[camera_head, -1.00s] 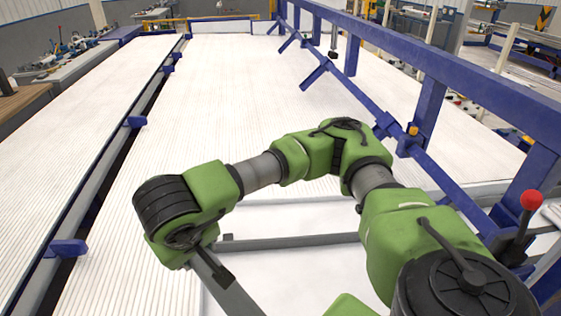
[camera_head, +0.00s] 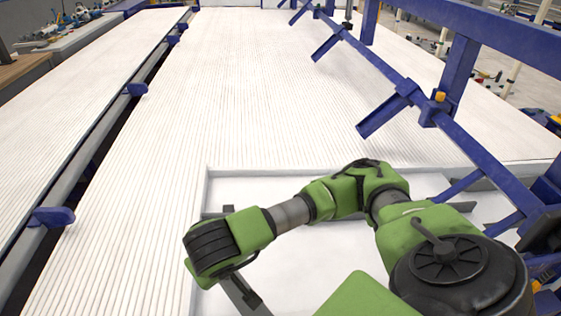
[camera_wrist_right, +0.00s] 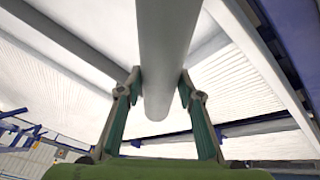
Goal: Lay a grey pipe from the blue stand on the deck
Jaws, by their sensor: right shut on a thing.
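In the right wrist view, a light grey pipe (camera_wrist_right: 165,50) runs between the two fingers of my right gripper (camera_wrist_right: 160,92), which is shut on it. The pipe's rounded near end shows between the fingers. In the head view, my right arm reaches in from the lower right; its fingers and the held pipe cannot be made out there. The blue stand (camera_head: 463,70) is a frame at the right, with a long sloping rail and several slanted arms. I cannot tell which surface is the deck; a broad white ribbed surface (camera_head: 240,90) fills the middle. My left gripper is out of view.
A white area with a raised grey rim (camera_head: 203,190) and dark grey bars (camera_head: 455,206) lies under my right arm. A long grey rail with blue brackets (camera_head: 50,217) and a dark gap run along the left. The ribbed surface ahead is clear.

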